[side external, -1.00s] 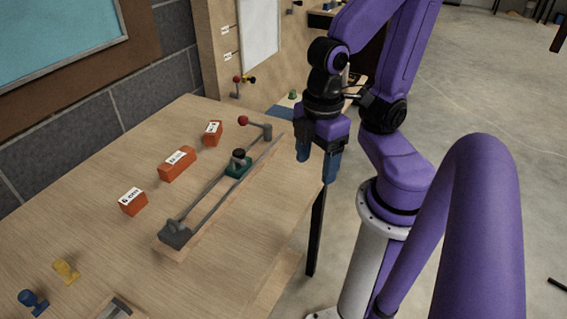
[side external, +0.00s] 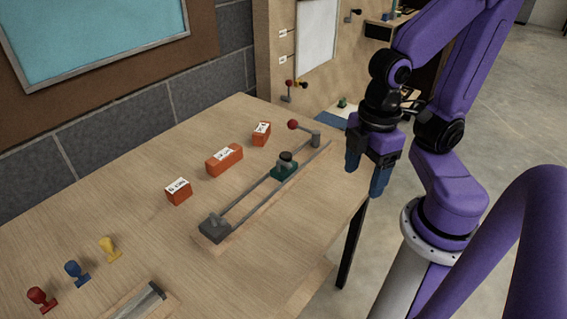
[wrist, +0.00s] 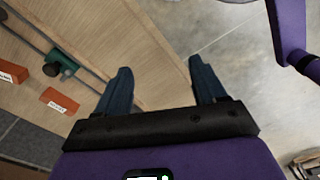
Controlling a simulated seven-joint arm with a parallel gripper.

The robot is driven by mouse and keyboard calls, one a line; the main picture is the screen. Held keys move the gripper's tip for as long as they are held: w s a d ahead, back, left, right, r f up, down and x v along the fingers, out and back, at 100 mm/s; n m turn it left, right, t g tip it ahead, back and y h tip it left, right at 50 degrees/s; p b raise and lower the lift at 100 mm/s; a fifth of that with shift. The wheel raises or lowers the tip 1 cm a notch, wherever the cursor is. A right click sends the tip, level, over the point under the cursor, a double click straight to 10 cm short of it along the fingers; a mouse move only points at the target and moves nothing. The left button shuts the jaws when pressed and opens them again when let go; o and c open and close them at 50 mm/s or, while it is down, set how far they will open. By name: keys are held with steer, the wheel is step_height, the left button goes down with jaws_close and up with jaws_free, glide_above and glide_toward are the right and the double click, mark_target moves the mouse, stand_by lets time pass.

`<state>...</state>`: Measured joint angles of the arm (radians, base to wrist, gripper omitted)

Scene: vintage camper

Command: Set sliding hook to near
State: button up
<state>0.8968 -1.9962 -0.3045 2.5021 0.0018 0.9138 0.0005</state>
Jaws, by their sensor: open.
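The sliding hook appears to be the dark green slider with a black knob (side external: 285,168) on a two-rod rail fixture (side external: 245,212) on the wooden table. It sits past the middle of the rods, towards the red-ball lever end. It also shows at the upper left of the wrist view (wrist: 62,66). My gripper (side external: 366,180) is open and empty, with blue fingers pointing down, right of the fixture near the table's edge. In the wrist view the fingers (wrist: 160,68) are well apart, with table edge and floor beyond, and the slider is outside them.
Three orange label blocks, at the near (side external: 178,192), middle (side external: 224,160) and far (side external: 261,133) positions, stand left of the rails; their text is too small to read surely. A red-ball lever (side external: 294,125) stands at the far end.

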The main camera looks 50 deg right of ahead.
stand_by(0.3)
steer(key=shift+c, duration=0.7)
step_height(320, 180, up, 4)
steer(key=m, duration=0.5)
glide_above(286, 154)
step_height(286, 154, down, 17)
steer(key=shift+a, duration=0.1)
